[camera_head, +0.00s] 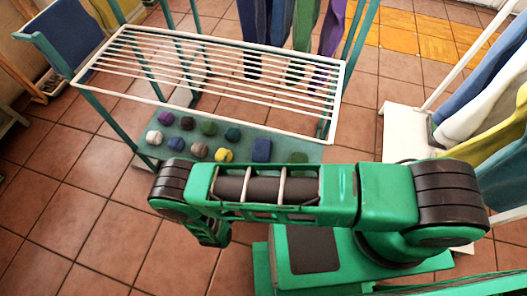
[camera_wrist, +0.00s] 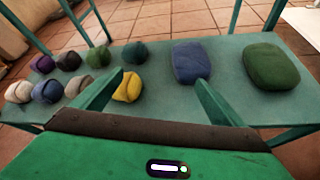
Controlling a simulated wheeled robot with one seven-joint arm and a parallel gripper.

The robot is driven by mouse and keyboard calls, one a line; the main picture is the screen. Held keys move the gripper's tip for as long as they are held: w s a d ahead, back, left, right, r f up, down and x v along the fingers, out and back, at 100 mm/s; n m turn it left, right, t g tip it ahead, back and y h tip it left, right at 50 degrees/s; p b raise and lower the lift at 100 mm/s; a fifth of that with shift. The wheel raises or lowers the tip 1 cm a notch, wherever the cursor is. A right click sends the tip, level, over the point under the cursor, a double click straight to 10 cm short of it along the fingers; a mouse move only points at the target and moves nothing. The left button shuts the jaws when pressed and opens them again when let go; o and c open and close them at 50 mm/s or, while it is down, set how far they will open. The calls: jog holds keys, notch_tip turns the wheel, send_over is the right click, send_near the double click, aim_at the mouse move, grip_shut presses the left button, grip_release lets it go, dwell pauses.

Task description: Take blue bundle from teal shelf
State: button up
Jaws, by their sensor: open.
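The blue bundle (camera_head: 261,150) is a rounded, box-like roll on the front part of the teal shelf (camera_head: 140,150), the low board under the white rack. In the wrist view the blue bundle (camera_wrist: 190,60) lies right of centre, just beyond the tip of the right finger. My gripper (camera_wrist: 159,77) is open, with nothing between its fingers. The yellow bundle (camera_wrist: 128,87) shows beside the left finger, and the dark green bundle (camera_wrist: 270,65) lies right of the blue one. Whether the right finger touches the blue bundle cannot be told.
Several smaller bundles, among them a purple one (camera_head: 164,118) and a beige one (camera_head: 199,150), stand in rows at the shelf's left. The white slatted rack (camera_head: 215,75) lies above the shelf. Teal posts frame it. A white stand (camera_head: 405,130) with hanging cloths is at right.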

aim_at(260, 154)
jog(key=d+f+n, duration=0.1)
jog(key=d, duration=0.1)
jog(key=d+f+n, duration=0.1)
jog(key=d, duration=0.2)
jog(key=d+f+n, duration=0.1)
jog(key=d+f, duration=0.1)
jog(key=d, duration=0.1)
jog(key=shift+w+n, duration=0.3)
jog(key=shift+w+d+t, duration=0.1)
jog(key=shift+w+t, duration=0.1)
jog(key=shift+t, duration=0.1)
jog(key=x, duration=0.4)
jog(key=shift+w+d+f, duration=0.1)
jog(key=shift+w+f, duration=0.05)
jog(key=shift+f, duration=0.05)
jog(key=shift+x, duration=2.95)
jog(key=shift+f, duration=0.1)
jog(key=shift+c, duration=0.6)
jog(key=c, duration=1.1)
